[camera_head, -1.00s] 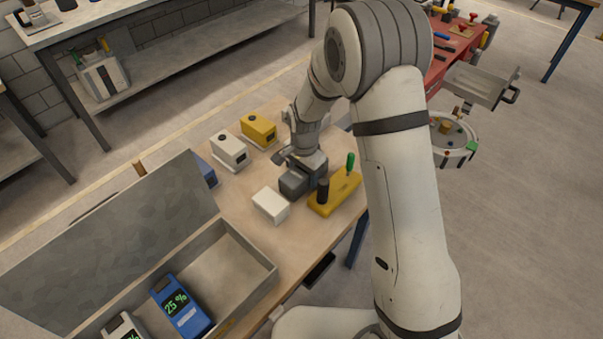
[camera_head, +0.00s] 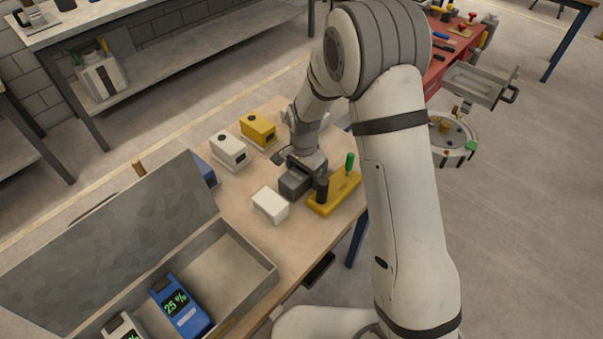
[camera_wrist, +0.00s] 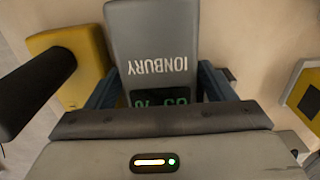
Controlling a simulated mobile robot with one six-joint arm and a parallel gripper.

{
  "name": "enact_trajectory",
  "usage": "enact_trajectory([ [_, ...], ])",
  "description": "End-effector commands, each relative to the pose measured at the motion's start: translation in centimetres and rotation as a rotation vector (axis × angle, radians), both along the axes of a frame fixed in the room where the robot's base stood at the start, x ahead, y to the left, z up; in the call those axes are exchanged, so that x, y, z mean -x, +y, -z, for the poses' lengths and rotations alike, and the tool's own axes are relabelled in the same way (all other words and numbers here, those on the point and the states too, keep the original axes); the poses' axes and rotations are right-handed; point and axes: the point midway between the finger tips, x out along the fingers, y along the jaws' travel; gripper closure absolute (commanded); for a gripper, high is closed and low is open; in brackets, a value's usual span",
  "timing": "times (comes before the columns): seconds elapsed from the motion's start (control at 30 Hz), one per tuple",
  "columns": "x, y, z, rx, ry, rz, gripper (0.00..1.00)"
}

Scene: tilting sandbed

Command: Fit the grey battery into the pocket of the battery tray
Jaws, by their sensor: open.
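The grey battery (camera_head: 294,183) rests on the wooden table, beside a white box. In the wrist view the grey battery (camera_wrist: 153,42) shows its IONBURY lettering upside down and a green display partly hidden by my gripper. My gripper (camera_wrist: 158,88) is open, with one dark finger on each side of the battery's near end. It also shows in the head view (camera_head: 306,170), above the battery. An open grey case (camera_head: 255,258) at lower left holds a blue battery (camera_head: 181,306) reading 25 % and a white battery. I cannot tell whether this case is the battery tray.
A yellow block (camera_head: 347,188) with a black post and green handle stands close right of the gripper. A white box (camera_head: 270,205) lies just left. White (camera_head: 229,151) and yellow (camera_head: 258,130) units stand behind. The case's right part is empty.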

Motion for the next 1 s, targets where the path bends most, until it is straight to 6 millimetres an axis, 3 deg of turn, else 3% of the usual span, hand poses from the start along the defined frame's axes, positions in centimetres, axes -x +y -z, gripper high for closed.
enact_trajectory([
  [0.3, -0.1, 0.1, -7.1, -0.001, -0.003, -0.001, 0.24],
  [0.5, 0.0, 0.1, -10.5, -0.001, -0.002, -0.001, 0.24],
  [0.87, 0.0, 0.0, -12.1, 0.0, -0.001, -0.003, 0.24],
  [1.0, 0.5, -1.2, -14.2, -0.008, -0.021, -0.034, 0.24],
])
